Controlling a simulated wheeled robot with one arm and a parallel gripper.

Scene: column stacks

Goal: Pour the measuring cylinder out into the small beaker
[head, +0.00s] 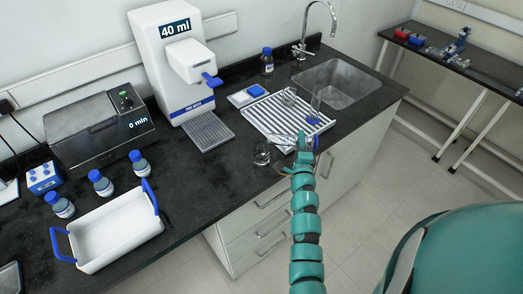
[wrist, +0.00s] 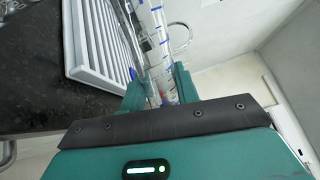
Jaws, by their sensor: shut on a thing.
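My gripper (head: 305,143) is shut on the measuring cylinder (head: 316,106), a clear tube with blue marks, at the front right corner of the white rack. In the wrist view the cylinder (wrist: 157,35) stands between my two fingers (wrist: 160,92), and its far end runs out of the picture. I cannot tell how much liquid it holds. A small clear glass vessel (head: 262,155), which looks like the small beaker, stands upright on the black counter, left of my gripper and apart from it. Its contents are too small to make out.
The white draining rack (head: 268,122) lies behind my gripper, with another clear glass (head: 290,96) on it. The sink (head: 352,82) and tap (head: 330,15) are beyond. A white dispenser (head: 165,50) reads 40 ml. A white tray (head: 110,232) and blue-capped bottles (head: 100,182) are at left.

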